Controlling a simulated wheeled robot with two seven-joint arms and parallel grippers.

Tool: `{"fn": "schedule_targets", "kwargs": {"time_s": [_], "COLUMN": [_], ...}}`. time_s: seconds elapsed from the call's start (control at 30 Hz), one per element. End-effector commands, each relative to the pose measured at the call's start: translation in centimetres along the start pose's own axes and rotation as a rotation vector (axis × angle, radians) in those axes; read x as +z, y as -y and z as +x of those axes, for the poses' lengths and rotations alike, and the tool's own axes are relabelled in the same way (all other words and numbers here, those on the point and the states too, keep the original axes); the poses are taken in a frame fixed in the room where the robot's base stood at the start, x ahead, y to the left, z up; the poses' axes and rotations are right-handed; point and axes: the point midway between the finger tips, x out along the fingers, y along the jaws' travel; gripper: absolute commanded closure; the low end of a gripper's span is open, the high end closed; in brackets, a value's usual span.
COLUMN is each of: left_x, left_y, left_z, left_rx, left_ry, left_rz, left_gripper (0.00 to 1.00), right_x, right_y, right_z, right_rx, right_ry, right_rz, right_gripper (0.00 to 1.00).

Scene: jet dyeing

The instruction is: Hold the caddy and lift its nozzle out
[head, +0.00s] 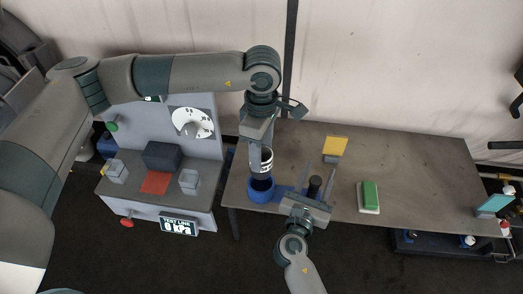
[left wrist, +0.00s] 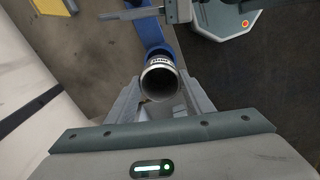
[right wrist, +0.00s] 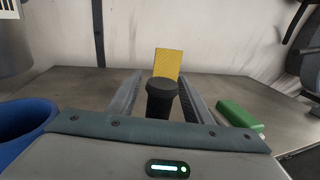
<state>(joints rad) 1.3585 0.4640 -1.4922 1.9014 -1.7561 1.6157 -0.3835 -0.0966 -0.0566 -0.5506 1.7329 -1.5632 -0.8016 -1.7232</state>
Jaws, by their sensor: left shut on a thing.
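The nozzle (head: 267,159), a grey hollow cylinder with a white marked band, is held upright by my left gripper (head: 260,160). Its open top shows in the left wrist view (left wrist: 160,80). The caddy's blue cup (head: 261,191) stands below it on the table. In the right wrist view, the nozzle's grey lower end (right wrist: 12,55) hangs above the blue cup rim (right wrist: 24,112), with a gap between. The caddy's black handle (head: 315,187) stands right of the cup. My right gripper (head: 318,178) has its fingers either side of this handle (right wrist: 161,100), apparently open with small gaps.
A yellow block (head: 334,146) stands behind the handle, and a green-topped pad (head: 369,196) lies right of it. A grey test machine (head: 150,190) stands left of the table. A teal panel (head: 494,204) is at the far right. The table between is clear.

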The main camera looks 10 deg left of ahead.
Motion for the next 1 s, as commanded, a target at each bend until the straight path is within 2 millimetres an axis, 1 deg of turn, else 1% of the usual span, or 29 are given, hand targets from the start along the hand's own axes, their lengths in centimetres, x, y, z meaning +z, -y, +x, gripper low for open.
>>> {"fn": "schedule_targets", "kwargs": {"time_s": [0.17,0.37,0.57,0.8,1.0], "left_x": [0.0,0.0,0.0,0.0,0.0], "left_y": [0.0,0.0,0.0,0.0,0.0], "left_z": [-0.1,-0.1,-0.1,-0.1,-0.1], "left_rx": [0.001,0.001,0.001,0.001,0.001], "left_ry": [0.001,0.001,0.001,0.001,0.001], "left_rz": [0.000,0.000,0.000,0.000,0.000], "left_gripper": [0.88,0.88,0.88,0.88,0.88], "right_x": [0.0,0.0,-0.1,-0.1,-0.1], "right_y": [0.0,0.0,0.0,0.0,0.0], "right_z": [-0.2,-1.5,-4.4,-8.6,-11.1], "right_rx": [0.000,0.000,0.001,0.000,0.000], "right_ry": [0.000,-0.001,-0.003,-0.003,-0.002], "right_rz": [0.000,0.001,0.000,-0.001,0.000], "right_gripper": [0.54,0.54,0.54,0.54,0.54]}}
